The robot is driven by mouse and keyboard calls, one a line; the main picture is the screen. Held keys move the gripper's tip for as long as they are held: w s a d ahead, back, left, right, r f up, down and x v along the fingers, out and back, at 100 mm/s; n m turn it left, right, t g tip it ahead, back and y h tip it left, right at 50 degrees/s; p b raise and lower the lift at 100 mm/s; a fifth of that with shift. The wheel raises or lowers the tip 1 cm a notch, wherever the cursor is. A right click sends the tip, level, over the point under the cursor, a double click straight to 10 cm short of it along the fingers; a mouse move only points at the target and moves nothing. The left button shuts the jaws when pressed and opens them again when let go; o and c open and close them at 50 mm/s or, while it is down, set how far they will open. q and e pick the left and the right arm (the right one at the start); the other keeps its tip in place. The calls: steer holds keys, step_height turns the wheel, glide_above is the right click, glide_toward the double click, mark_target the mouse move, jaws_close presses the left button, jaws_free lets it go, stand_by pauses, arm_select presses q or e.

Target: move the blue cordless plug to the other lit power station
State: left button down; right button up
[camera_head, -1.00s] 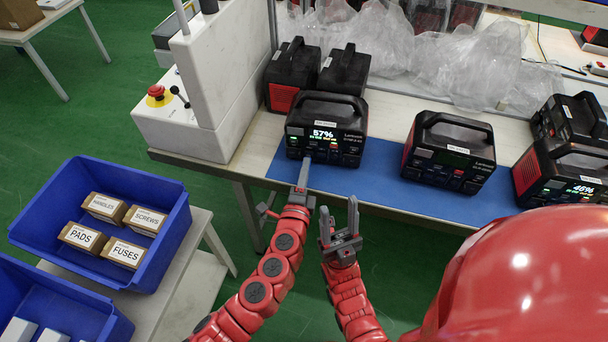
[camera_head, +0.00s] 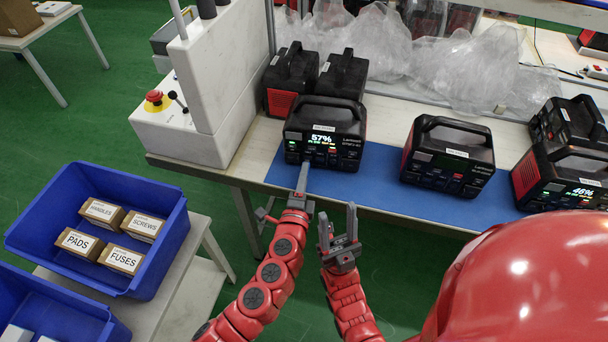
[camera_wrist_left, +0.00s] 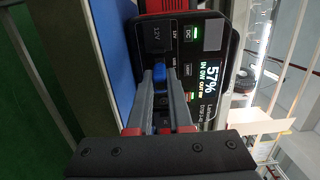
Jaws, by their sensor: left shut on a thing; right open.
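The blue plug (camera_wrist_left: 159,70) shows between the fingertips of my left gripper (camera_wrist_left: 160,78) in the left wrist view. The gripper is shut on it, right at the front panel of a lit power station (camera_wrist_left: 206,75) reading 57%. I cannot tell whether the plug is seated in a socket. In the head view my left gripper (camera_head: 304,168) meets the lower front of that station (camera_head: 324,115). Another lit station (camera_head: 568,185) reading 46% is at the right. My right gripper (camera_head: 338,225) is open and empty, below the table's front edge.
A power station with a dark screen (camera_head: 448,160) stands between the lit ones on the blue mat (camera_head: 377,180). More stations (camera_head: 291,75) stand behind. Clear plastic wrap (camera_head: 480,70) lies at the back. A white machine (camera_head: 185,130) is at the left, with blue bins (camera_head: 150,265) below.

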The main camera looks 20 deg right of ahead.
arm_select(q)
steer(key=shift+w+d, duration=0.1)
steer(key=shift+w, duration=0.1)
stand_by(0.5)
steer(key=shift+w+d, duration=0.2)
steer(key=shift+w, duration=0.15)
steer(key=shift+w+d+b, duration=0.1)
steer(key=shift+w+b, duration=0.1)
steer(key=shift+b, duration=0.1)
stand_by(0.4)
steer(key=c, duration=0.8)
jaws_free()
steer(key=shift+o, duration=0.2)
steer(key=b+v, duration=0.2)
steer(key=v, duration=1.5)
steer(key=shift+s+b, duration=0.2)
steer(key=shift+b, duration=0.15)
steer(key=shift+f, duration=0.15)
